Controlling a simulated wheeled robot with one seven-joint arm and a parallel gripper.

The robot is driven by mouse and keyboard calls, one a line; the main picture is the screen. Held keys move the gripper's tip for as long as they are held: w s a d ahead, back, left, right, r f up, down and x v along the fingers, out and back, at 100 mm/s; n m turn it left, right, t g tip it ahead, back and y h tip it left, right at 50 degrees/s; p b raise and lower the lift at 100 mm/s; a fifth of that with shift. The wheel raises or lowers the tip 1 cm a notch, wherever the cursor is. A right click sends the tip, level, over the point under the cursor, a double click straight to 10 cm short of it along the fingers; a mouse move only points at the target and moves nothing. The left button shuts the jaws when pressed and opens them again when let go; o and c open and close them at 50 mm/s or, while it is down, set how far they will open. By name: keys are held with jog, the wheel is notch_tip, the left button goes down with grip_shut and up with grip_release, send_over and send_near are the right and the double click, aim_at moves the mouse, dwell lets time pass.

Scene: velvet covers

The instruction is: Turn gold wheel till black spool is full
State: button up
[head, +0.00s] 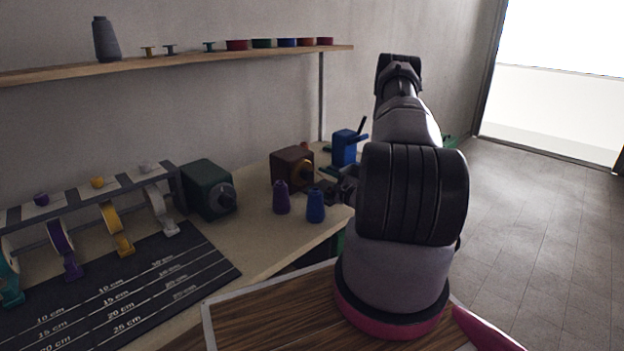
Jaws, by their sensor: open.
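A brown box (291,168) stands on the bench near the middle of the picture. A gold wheel (306,175) is on its right-hand face, partly hidden. My gripper (327,192) is small and dark at the end of my arm, just right of and below the gold wheel. It is open, and I cannot tell whether it touches the wheel. Farther left, a green box (206,189) carries a dark grey wheel (228,198). I cannot make out the black spool or how full it is.
A purple cone (281,198) and a blue cone (316,206) stand in front of the brown box, close to my gripper. A blue device (344,148) stands behind. A shelf (130,68) runs above.

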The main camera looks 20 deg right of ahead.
aim_at(310, 177)
jog(key=shift+x, duration=1.8)
grip_shut()
jog(key=shift+m, duration=0.3)
